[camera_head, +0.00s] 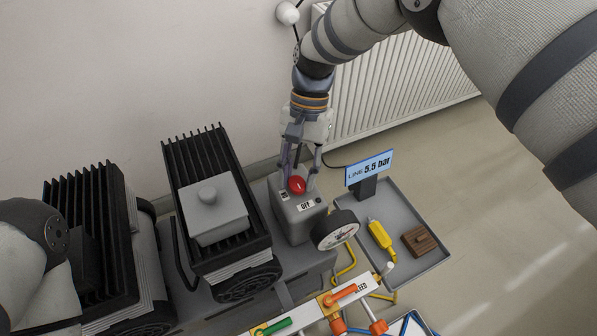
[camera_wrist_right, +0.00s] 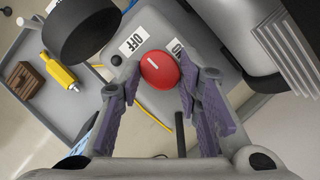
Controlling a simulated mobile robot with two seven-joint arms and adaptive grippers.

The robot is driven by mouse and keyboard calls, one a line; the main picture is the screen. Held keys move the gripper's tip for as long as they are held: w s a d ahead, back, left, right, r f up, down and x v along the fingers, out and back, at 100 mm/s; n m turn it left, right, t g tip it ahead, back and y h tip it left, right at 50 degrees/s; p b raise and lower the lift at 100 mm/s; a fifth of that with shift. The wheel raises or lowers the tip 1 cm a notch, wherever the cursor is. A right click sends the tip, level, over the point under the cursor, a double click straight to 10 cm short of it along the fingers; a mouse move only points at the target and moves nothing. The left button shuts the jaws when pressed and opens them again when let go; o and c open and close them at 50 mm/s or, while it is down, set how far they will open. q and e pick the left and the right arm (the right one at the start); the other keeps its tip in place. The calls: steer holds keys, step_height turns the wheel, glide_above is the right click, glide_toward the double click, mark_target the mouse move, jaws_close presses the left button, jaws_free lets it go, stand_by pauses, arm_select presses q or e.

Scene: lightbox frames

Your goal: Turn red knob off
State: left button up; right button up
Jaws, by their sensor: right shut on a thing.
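The red knob (camera_head: 297,185) sits on top of a grey switch box (camera_head: 298,223). The OFF label (camera_head: 306,205) shows on the box, and a partly hidden ON label (camera_wrist_right: 176,46) is beside the knob. In the right wrist view the knob (camera_wrist_right: 160,72) has a short white mark on its side towards the OFF label. My right gripper (camera_head: 302,178) comes down from above, shut on the knob, with one finger on each side. My left gripper is out of view; only part of my left arm shows at the left edge.
Black finned machines (camera_head: 205,165) stand left of the box, one bearing a grey lidded block (camera_head: 212,212). A round gauge (camera_head: 335,230) is at the box's front right. A grey tray (camera_head: 432,262) holds a yellow tool (camera_head: 380,236), a brown block (camera_head: 419,240) and a 5.5 bar display (camera_head: 370,168).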

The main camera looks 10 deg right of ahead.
steer(key=o, duration=1.1)
steer(key=shift+o, duration=0.2)
steer(key=v, duration=1.2)
steer(key=shift+f, duration=0.1)
